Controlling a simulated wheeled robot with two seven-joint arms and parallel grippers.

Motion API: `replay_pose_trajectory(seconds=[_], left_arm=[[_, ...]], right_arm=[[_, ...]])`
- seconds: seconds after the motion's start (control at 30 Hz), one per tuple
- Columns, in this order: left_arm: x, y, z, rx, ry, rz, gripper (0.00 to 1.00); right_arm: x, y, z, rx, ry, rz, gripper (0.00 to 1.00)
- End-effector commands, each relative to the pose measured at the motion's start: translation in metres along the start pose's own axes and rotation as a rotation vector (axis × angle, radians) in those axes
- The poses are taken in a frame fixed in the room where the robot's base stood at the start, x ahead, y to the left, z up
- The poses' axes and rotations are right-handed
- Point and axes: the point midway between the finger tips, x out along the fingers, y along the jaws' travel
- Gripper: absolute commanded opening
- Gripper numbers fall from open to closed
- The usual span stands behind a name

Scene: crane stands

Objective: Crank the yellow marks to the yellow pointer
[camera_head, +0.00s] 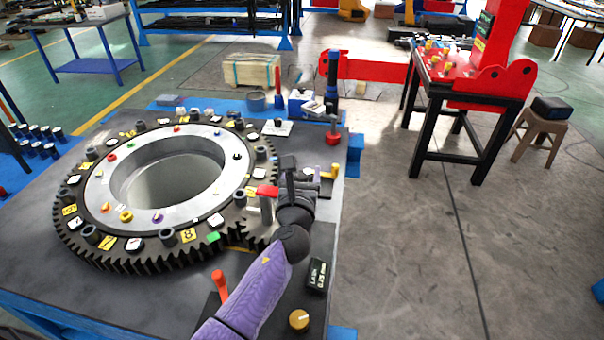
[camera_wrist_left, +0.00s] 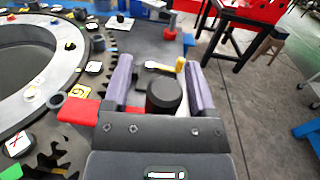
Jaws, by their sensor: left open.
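A large dark ring gear (camera_head: 85,255) lies flat on the bench, with yellow marks (camera_head: 188,235) among white tags on its rim. A yellow mark also shows in the left wrist view (camera_wrist_left: 80,91). A red crank arm (camera_head: 268,191) stands on a grey post at the gear's right edge; it also shows in the left wrist view (camera_wrist_left: 78,110). A yellow piece (camera_head: 333,172), perhaps the pointer, lies beyond my left gripper (camera_head: 298,178). That gripper is open, its purple fingers either side of a black knob (camera_wrist_left: 163,93). Contact cannot be told. My right gripper is out of view.
A red-based post (camera_head: 333,130) rises at the bench's far right corner. A red lever (camera_head: 219,285), a black label block (camera_head: 317,275) and a yellow knob (camera_head: 299,319) are near my left arm. A black table with red equipment (camera_head: 480,95) stands right, beyond open floor.

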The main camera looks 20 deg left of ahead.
Motion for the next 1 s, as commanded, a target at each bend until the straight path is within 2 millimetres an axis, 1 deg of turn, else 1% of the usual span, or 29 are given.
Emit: replay_pose_trajectory(seconds=[0.07, 0.17, 0.27, 0.4, 0.5, 0.6, 0.73, 1.0], left_arm=[[0.000, 0.000, 0.000, 0.000, 0.000, 0.000, 0.73], [-0.007, 0.000, 0.000, 0.001, 0.002, -0.001, 0.73], [-0.025, 0.000, 0.001, 0.001, 0.003, -0.001, 0.73], [-0.057, 0.000, 0.000, 0.001, 0.003, -0.001, 0.73], [-0.077, 0.000, 0.000, 0.001, 0.002, -0.001, 0.73], [-0.091, 0.000, -0.001, 0.000, 0.001, -0.001, 0.73], [-0.099, 0.000, 0.000, 0.000, 0.000, 0.000, 0.73], [-0.099, 0.000, 0.000, 0.000, 0.000, 0.000, 0.73]], right_arm=[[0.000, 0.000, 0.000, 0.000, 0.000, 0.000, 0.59], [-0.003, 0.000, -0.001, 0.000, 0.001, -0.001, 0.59], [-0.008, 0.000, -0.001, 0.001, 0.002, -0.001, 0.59], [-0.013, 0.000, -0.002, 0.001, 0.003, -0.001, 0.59], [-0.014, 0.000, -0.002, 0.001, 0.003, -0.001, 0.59], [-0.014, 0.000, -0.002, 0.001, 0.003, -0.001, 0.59], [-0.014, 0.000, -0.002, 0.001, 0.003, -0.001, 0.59], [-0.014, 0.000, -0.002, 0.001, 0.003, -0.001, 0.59]])
